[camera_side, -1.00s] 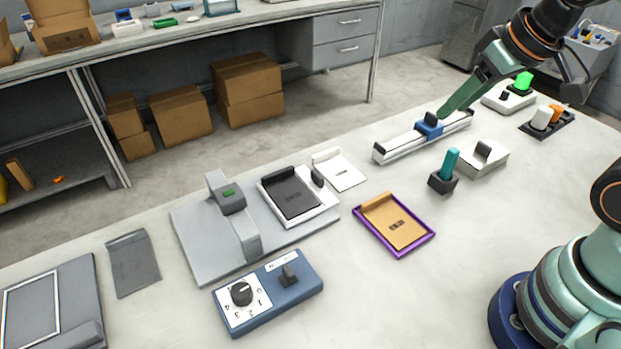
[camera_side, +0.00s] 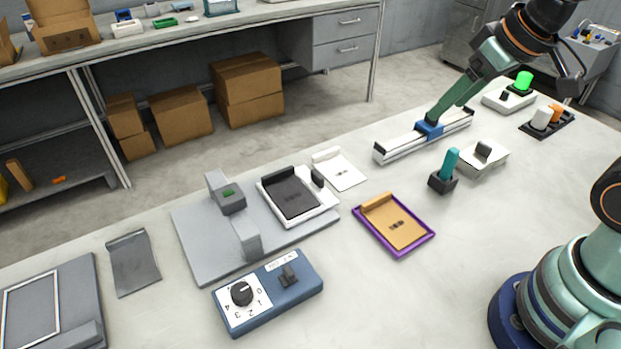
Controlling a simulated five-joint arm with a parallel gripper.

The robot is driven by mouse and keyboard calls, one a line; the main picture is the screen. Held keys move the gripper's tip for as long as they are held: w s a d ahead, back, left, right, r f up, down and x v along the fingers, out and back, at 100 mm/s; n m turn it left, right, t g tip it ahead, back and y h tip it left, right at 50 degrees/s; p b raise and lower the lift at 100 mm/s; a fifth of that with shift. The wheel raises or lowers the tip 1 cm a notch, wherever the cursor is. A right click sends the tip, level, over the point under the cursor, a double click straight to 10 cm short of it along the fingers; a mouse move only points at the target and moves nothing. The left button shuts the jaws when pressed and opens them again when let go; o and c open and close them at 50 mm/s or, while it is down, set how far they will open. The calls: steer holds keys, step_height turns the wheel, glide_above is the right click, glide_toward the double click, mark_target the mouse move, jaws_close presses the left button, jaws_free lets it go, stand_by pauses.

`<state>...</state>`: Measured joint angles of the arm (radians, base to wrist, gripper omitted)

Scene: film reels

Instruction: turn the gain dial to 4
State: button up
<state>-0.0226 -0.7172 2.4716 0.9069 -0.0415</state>
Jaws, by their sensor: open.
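The black round dial (camera_side: 241,292) sits on a white plate with printed numbers, on the blue control box (camera_side: 285,305) at lower centre. The number 4 is at the plate's lower left and the 0 is near its right side. I cannot tell for sure which number the dial points to. My gripper (camera_side: 431,117) is far from it, up and to the right. It is open, with its fingers down at the blue carriage (camera_side: 428,129) of a white slide rail, hiding the carriage's black knob.
A black switch (camera_side: 288,275) stands beside the dial on the same box. A grey stand (camera_side: 224,200) is behind the box. A purple-edged tray (camera_side: 393,243), a teal lever (camera_side: 450,162) and a grey switch box (camera_side: 484,160) lie between. The front table area is clear.

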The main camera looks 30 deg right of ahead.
steer(key=w+a+r+n+g+y, duration=0.1)
steer(key=w+a+n, duration=0.1)
steer(key=a+n, duration=0.25)
steer(key=w+a+n+g, duration=0.1)
steer(key=w+a+n, duration=0.2)
steer(key=a+n, duration=0.15)
steer(key=n+g+h, duration=0.1)
steer(key=n+g, duration=0.3)
steer(key=n, duration=1.5)
glide_above(240, 292)
step_height(240, 292, down, 10)
step_height(240, 292, down, 12)
steer(key=shift+f, duration=0.1)
steer(key=shift+c, duration=0.4)
jaws_close()
